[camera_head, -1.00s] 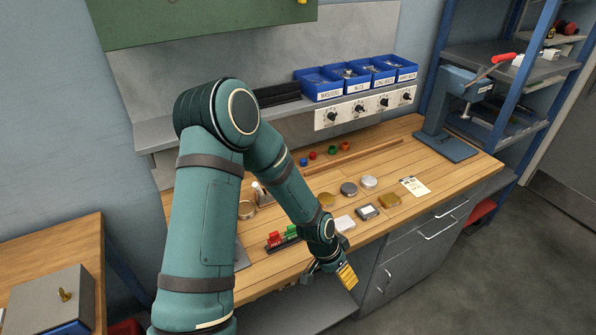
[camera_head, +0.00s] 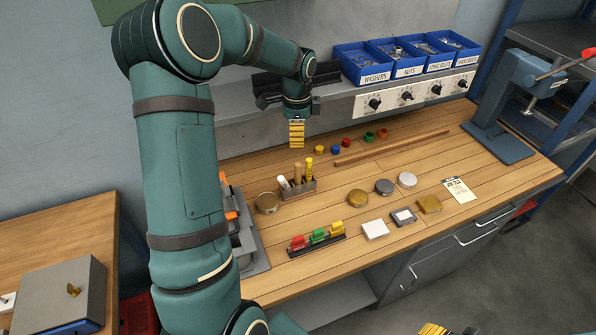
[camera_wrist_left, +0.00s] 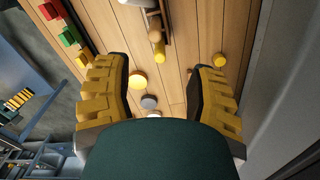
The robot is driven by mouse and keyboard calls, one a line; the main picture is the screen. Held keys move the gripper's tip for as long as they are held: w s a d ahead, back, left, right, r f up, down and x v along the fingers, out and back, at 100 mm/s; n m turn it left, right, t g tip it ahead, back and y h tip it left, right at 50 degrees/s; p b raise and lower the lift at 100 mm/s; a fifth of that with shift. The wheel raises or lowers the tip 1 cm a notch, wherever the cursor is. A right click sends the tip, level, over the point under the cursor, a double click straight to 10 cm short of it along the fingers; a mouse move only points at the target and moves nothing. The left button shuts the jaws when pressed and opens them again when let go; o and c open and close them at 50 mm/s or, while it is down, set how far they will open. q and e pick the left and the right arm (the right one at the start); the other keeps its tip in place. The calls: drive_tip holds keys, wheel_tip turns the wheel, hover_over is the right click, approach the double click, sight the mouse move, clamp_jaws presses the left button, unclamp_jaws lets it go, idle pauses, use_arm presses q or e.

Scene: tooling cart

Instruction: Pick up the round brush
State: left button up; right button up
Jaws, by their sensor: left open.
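A small wooden holder (camera_head: 300,190) stands on the workbench with upright handled tools: a white-ended one (camera_head: 284,185), a wood-brown one (camera_head: 297,174) and a yellow one (camera_head: 309,168). I cannot tell which is the round brush; no bristles are clear. My left gripper (camera_head: 297,142) hangs above and behind the holder, pointing down, apart from it. In the left wrist view its yellow-padded jaws (camera_wrist_left: 160,72) are open and empty, and the yellow tool (camera_wrist_left: 158,48) shows beyond them. Yellow pads, probably of my right gripper (camera_head: 436,330), show at the bottom edge, mostly cut off.
A block with red, green and yellow pieces (camera_head: 317,243) stands in front of the holder. Round tins (camera_head: 358,197) and small boxes (camera_head: 375,230) lie to the right. Blue bins (camera_head: 364,64) sit on the shelf behind. A wooden rod (camera_head: 395,147) lies at the back.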

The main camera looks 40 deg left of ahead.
sight(298, 164)
use_arm(q)
drive_tip(key=f, duration=1.3)
drive_tip(key=shift+s+d+f, duration=0.15)
drive_tip(key=shift+s+d, duration=0.05)
drive_tip(key=shift+d, duration=0.15)
clamp_jaws()
